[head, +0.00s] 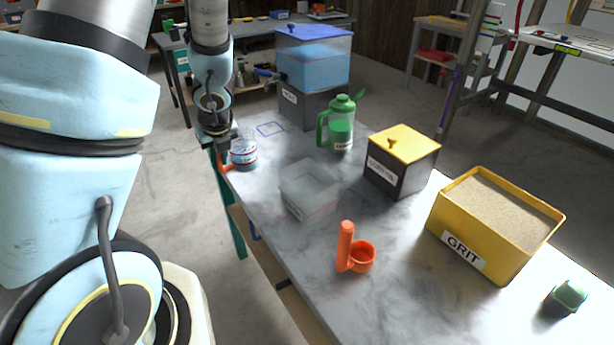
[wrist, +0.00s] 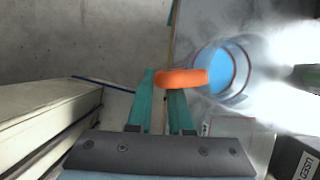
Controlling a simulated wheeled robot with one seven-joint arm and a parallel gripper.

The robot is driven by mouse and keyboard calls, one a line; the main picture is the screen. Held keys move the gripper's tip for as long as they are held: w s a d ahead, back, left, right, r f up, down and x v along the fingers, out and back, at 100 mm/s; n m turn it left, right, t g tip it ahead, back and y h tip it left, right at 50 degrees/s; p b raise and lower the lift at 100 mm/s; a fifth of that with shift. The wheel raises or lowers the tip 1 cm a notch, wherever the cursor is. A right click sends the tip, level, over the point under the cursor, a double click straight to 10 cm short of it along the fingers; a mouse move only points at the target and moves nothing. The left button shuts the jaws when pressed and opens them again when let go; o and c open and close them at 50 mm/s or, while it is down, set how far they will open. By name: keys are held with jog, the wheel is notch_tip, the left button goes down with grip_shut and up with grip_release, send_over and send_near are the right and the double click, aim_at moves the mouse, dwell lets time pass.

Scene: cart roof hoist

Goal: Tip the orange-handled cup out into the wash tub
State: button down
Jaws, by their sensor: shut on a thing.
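The orange-handled cup (head: 244,155) is clear with blue contents, at the far left edge of the table. It looks upright; whether it touches the table I cannot tell. Its orange handle (wrist: 183,78) lies at the teal fingertips in the wrist view, with the cup (wrist: 237,70) to the right. My gripper (head: 223,152) is shut on this handle; its fingers are partly hidden in the head view. A translucent, open tub (head: 312,190) with a white label stands nearer and to the right of the cup. It looks like the wash tub, but its label is too small to read.
A green-lidded jug (head: 340,130), a dark box with yellow lid (head: 404,165) and a blue-lidded tank (head: 314,60) stand behind the tub. An orange scoop (head: 360,258), a yellow GRIT bin (head: 480,240) and a small green item (head: 568,296) are nearer. A blue square outline (head: 270,129) marks bare tabletop.

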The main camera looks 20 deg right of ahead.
jog(key=s+d+r+m+h, duration=0.3)
jog(key=s+d+m, duration=0.3)
jog(key=d+m, duration=0.1)
jog(key=shift+s+d+r+m+g+b, duration=0.25)
jog(key=shift+r+m+b, duration=0.2)
jog(key=shift+m, duration=0.35)
jog(key=shift+a, duration=0.1)
jog(key=r+y+p, duration=0.1)
jog(key=r+p, duration=0.1)
jog(key=p, duration=0.1)
jog(key=shift+w+a+y, duration=0.15)
jog(key=shift+a+y, duration=0.05)
jog(key=shift+y, duration=0.2)
